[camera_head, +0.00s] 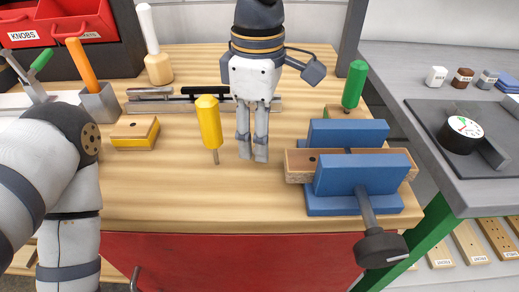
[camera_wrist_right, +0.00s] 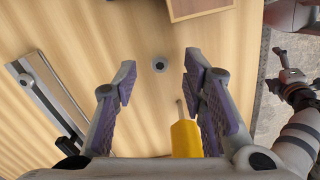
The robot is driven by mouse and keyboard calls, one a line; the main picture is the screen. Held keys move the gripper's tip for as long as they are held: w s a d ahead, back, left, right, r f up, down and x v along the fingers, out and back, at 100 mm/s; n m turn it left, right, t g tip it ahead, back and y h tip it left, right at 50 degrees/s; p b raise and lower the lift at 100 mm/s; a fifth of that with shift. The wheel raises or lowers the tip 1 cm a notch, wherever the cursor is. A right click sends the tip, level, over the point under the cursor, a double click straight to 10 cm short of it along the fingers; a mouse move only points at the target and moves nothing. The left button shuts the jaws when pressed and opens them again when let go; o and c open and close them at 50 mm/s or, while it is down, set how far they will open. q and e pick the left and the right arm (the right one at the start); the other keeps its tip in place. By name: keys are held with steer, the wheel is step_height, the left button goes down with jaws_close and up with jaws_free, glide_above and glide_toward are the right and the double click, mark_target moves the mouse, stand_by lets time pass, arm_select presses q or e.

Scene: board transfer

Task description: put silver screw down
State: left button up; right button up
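My right gripper (camera_head: 252,155) points straight down over the middle of the workbench in the head view. In the right wrist view its two purple-padded fingers (camera_wrist_right: 156,84) are apart with nothing gripped between them. A small round grey piece with a dark centre, which looks like the silver screw (camera_wrist_right: 159,64), is on the wooden top just beyond the fingertips. I cannot pick it out in the head view. My left arm comes in at the left of the head view, its gripper out of frame there. What looks like my left gripper (camera_wrist_right: 291,80) shows small in the right wrist view.
A yellow-handled screwdriver (camera_head: 209,122) stands left of my right gripper, also in the wrist view (camera_wrist_right: 186,137). A blue vise (camera_head: 350,172) holding a wooden board (camera_head: 299,164) stands right, near a green-handled tool (camera_head: 354,84). A metal rail (camera_head: 178,105) lies behind. Red bins (camera_head: 78,18) are back left.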

step_height(320, 180, down, 2)
steer(key=shift+f, duration=0.25)
jaws_close()
steer(key=shift+r, duration=0.1)
